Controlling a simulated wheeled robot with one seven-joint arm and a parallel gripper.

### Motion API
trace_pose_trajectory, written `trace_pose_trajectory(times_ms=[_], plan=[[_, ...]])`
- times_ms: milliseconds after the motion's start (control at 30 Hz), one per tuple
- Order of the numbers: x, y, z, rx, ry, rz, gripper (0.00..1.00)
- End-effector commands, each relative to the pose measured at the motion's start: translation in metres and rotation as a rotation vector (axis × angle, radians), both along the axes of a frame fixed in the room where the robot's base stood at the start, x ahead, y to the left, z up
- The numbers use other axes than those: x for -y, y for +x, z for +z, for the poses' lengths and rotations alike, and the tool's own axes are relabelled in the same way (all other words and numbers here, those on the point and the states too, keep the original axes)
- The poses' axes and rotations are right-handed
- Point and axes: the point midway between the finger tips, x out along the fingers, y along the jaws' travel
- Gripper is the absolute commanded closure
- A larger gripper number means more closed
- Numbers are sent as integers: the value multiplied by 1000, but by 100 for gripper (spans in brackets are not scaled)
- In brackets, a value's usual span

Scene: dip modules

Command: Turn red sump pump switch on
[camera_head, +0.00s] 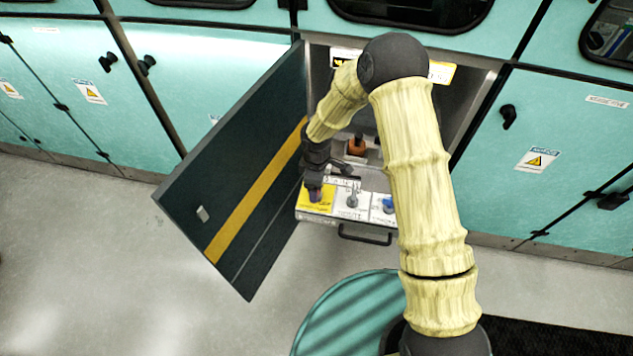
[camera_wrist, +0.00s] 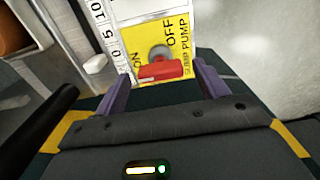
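The red sump pump switch (camera_wrist: 160,70) shows in the wrist view, with a grey round pivot behind it. It sits on a yellow plate (camera_wrist: 182,84) marked ON, OFF and SUMP PUMP. I cannot tell its exact setting. My gripper (camera_wrist: 163,76) is open, with one purple finger on each side of the red switch and small gaps visible at both sides. In the head view my gripper (camera_head: 315,190) is over the yellow plate (camera_head: 312,204) at the left end of the panel and hides most of the red switch.
A grey switch (camera_head: 352,200) and a blue switch (camera_head: 389,205) stand to the right on the panel. An open dark cabinet door (camera_head: 235,170) with a yellow stripe is close on the left. An orange object (camera_head: 356,146) sits behind. A black handle (camera_head: 365,236) is below the panel.

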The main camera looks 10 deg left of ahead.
Motion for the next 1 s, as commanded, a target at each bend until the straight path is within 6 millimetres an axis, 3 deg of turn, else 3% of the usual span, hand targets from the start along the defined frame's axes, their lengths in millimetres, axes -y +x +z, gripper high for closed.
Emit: trace_pose_trajectory(times_ms=[200, 367, 1000], plan=[[0, 0, 2, -1, -1, -1, 27], [0, 0, 16, 1, 1, -2, 27], [1, 1, 141, 3, 1, -2, 27]])
